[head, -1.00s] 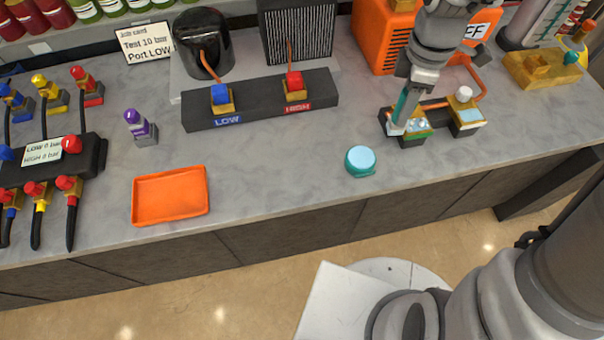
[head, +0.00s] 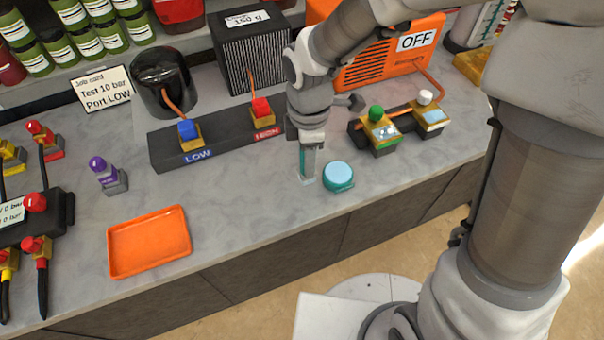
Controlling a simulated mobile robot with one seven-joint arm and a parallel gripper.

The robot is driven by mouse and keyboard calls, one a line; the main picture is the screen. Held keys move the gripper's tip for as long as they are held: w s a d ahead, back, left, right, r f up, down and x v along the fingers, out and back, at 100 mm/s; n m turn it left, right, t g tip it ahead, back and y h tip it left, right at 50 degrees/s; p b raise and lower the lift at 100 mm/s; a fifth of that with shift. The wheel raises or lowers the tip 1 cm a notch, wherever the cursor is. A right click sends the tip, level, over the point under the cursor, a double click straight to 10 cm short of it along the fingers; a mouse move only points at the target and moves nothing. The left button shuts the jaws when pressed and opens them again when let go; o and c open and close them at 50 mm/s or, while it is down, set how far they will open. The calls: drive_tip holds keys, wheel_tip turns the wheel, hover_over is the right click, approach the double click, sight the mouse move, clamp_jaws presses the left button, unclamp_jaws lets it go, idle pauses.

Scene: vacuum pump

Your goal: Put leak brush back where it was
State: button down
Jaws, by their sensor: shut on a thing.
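My gripper (head: 309,172) is shut on the leak brush (head: 302,160), of which a thin teal strip shows along the left of the fingers. The rest of the brush is hidden by the fingers. The gripper points down just left of a round teal pot (head: 338,178) with a pale blue top, which stands near the counter's front edge. I cannot tell whether the brush tip touches the counter.
Brass valve blocks with a green cap (head: 376,114) and a white cap (head: 425,97) stand to the right. The dark LOW/HIGH manifold (head: 222,140) lies to the left. An orange tray (head: 150,242) sits front left, with bare counter (head: 240,195) between it and the gripper.

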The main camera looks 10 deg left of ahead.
sight(302, 172)
drive_tip(key=shift+s+a+f, duration=0.3)
drive_tip(key=shift+a+f, duration=0.15)
drive_tip(key=shift+a, duration=0.05)
drive_tip(key=shift+f+b, duration=0.35)
drive_tip(key=shift+f, duration=1.55)
drive_tip(key=shift+f, duration=0.2)
drive_tip(key=c, duration=0.5)
unclamp_jaws()
drive_tip(key=shift+r, duration=0.1)
